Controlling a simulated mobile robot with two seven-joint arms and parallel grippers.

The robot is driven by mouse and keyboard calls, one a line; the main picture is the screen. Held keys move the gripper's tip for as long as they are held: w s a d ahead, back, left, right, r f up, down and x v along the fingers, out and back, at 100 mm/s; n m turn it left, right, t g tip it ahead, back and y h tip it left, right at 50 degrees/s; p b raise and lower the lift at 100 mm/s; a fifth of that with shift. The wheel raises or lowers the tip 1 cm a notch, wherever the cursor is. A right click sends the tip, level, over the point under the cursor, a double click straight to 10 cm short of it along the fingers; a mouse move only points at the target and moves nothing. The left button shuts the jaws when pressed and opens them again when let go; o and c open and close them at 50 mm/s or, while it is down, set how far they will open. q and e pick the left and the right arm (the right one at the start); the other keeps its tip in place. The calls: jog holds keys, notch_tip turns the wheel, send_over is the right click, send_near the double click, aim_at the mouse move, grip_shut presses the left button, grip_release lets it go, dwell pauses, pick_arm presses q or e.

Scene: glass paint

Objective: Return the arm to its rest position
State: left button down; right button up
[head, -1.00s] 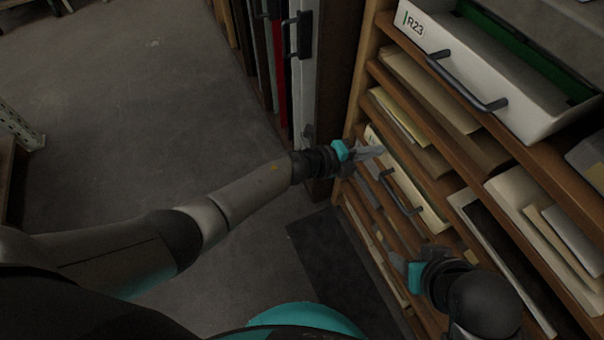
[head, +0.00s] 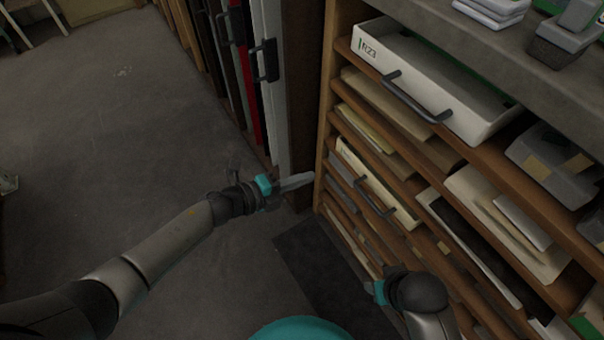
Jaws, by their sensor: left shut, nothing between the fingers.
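My left arm comes in from the left, and its gripper (head: 295,182) is shut and empty. It is over the floor, in front of and left of the wooden shelf unit, apart from the drawers as far as I can see. My right gripper (head: 374,289) is low at the middle right, beside the lower shelves. Its wrist hides most of it, and its fingers are too small and dark to tell whether they are open.
The shelf unit (head: 327,100) holds a white drawer marked R23 (head: 369,53), a lower handled drawer (head: 345,155) and stacked papers (head: 500,215). A grey device (head: 545,165) sits on a shelf. Upright panels (head: 272,25) stand left.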

pick_arm(q)
jog(key=shift+s+a+r, duration=0.1)
jog(key=shift+a, duration=0.05)
pick_arm(e)
jog(key=shift+f, duration=0.15)
